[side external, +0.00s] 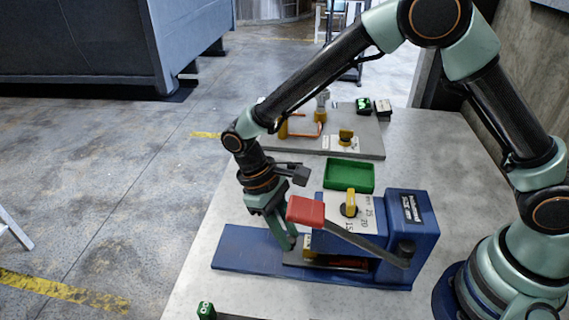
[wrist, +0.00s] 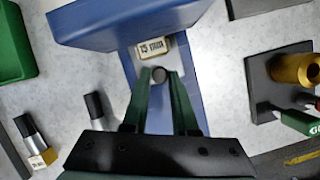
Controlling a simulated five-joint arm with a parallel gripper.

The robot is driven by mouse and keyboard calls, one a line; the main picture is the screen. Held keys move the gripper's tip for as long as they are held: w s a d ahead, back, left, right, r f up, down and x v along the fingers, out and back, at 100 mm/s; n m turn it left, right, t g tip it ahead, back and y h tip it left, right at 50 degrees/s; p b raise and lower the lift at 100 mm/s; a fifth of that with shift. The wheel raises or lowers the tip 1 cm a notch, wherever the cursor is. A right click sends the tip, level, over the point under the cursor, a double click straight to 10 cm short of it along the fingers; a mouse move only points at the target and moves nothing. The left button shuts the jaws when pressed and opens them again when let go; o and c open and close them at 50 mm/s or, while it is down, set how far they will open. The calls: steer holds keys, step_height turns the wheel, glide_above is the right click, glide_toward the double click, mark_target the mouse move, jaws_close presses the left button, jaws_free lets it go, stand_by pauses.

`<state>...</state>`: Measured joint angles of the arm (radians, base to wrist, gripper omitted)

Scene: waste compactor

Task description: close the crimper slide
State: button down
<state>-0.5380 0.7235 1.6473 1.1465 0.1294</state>
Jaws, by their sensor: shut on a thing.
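The crimper is a blue machine (side external: 408,225) on a long blue base plate (side external: 235,252), with a grey lever ending in a red grip (side external: 305,211). My gripper (side external: 289,243) reaches down over the base plate, left of the crimper body and partly behind the red grip. A small labelled plate (wrist: 154,47) lies just beyond the knob, before the blue body. How far the slide stands open is hard to tell.
A green tray (side external: 349,176) and a grey board with fixtures (side external: 360,138) lie behind the crimper. In the wrist view, a dark block with a brass cylinder (wrist: 297,68) sits at right, and small cylinders (wrist: 95,106) at left.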

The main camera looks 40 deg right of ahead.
steer(key=shift+d, duration=0.25)
steer(key=c, duration=0.7)
jaws_free()
steer(key=shift+s, duration=0.1)
steer(key=shift+v, duration=6.1)
